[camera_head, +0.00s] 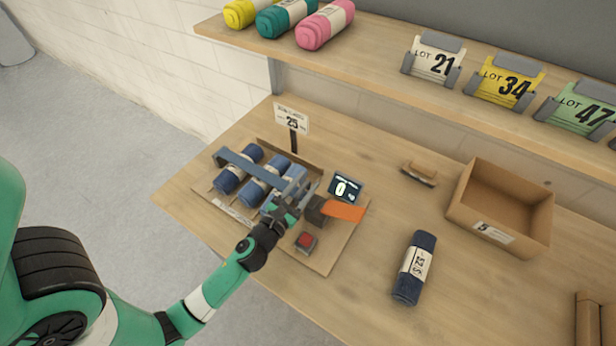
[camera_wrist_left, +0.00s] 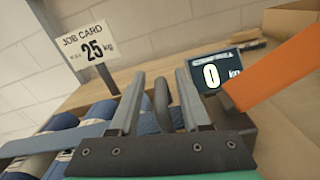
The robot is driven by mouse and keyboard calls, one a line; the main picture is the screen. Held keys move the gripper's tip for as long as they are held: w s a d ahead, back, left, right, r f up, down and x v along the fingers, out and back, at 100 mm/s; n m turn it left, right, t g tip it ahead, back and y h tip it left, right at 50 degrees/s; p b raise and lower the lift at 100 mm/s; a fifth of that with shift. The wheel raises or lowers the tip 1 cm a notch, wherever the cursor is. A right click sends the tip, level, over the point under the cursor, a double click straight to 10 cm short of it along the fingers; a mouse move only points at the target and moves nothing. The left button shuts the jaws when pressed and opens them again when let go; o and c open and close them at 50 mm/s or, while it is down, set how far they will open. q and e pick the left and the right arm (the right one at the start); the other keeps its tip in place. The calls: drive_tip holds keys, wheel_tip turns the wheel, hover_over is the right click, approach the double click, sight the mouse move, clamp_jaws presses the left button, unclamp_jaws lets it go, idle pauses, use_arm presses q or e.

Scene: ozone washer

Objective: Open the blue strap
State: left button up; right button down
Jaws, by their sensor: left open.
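The blue strap (camera_head: 243,167) is a flat blue-grey bar lying across several dark blue rolls (camera_head: 237,170) on a wooden board. In the left wrist view the strap (camera_wrist_left: 50,140) runs in from the left edge toward my gripper. My left gripper (camera_head: 293,196) is at the strap's right end. In the left wrist view its two fingers (camera_wrist_left: 157,88) are apart, with an upright grey loop (camera_wrist_left: 161,102) showing between them. I cannot tell whether they touch it. My arm hides part of the strap's end. My right gripper is not in view.
An orange lever (camera_head: 343,211), a display reading 0 (camera_head: 345,187) and a red button (camera_head: 306,241) sit close to the gripper. A job card stand (camera_head: 292,120) rises behind the rolls. A loose roll (camera_head: 414,270) and an open box (camera_head: 498,208) are at right.

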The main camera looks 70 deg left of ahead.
use_arm(q)
drive_tip(key=shift+x, duration=0.85)
drive_tip(key=shift+c, duration=0.2)
drive_tip(key=shift+d, duration=0.1)
clamp_jaws()
idle(0.5)
